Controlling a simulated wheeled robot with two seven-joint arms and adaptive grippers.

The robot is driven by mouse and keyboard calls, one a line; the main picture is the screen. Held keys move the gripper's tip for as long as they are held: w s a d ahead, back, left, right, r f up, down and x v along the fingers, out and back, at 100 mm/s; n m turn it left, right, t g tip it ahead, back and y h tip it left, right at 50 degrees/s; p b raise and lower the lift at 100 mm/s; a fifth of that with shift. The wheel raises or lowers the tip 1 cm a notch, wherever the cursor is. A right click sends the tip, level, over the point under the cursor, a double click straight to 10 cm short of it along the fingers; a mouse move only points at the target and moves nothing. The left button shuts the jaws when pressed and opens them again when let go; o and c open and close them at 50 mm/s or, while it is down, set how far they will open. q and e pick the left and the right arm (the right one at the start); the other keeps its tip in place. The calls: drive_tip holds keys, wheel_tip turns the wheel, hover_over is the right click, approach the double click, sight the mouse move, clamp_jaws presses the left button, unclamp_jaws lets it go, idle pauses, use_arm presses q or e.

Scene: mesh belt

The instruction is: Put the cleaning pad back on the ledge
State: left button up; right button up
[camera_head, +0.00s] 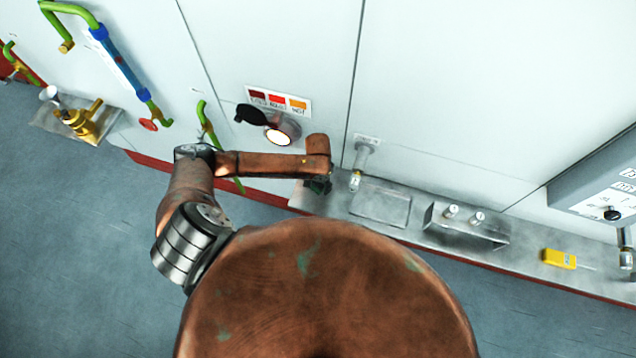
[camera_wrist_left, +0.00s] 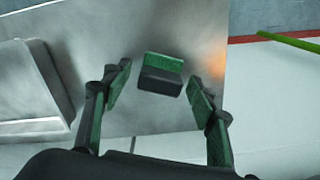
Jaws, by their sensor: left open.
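The cleaning pad (camera_wrist_left: 162,74), a small block with a green face and a dark grey face, shows in the left wrist view against the grey metal ledge (camera_wrist_left: 125,40). It looks to rest on the ledge, near its edge, with no finger touching it. My left gripper (camera_wrist_left: 160,87) is open, its green-padded fingers to either side of the pad in the picture. In the head view my left gripper (camera_head: 318,186) is small and dark over the left end of the ledge (camera_head: 335,206); the pad cannot be made out there. My right gripper is not in view.
On the ledge, to the right, are a recessed plate (camera_head: 381,206), a metal bracket with two knobs (camera_head: 468,226) and a yellow device (camera_head: 558,259). A pipe fitting (camera_head: 359,166) stands close right of my gripper.

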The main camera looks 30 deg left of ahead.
sight(318, 183)
use_arm(q)
drive_tip(key=shift+r, duration=0.1)
wheel_tip(318, 183, up, 12)
drive_tip(key=b, duration=0.1)
idle(0.4)
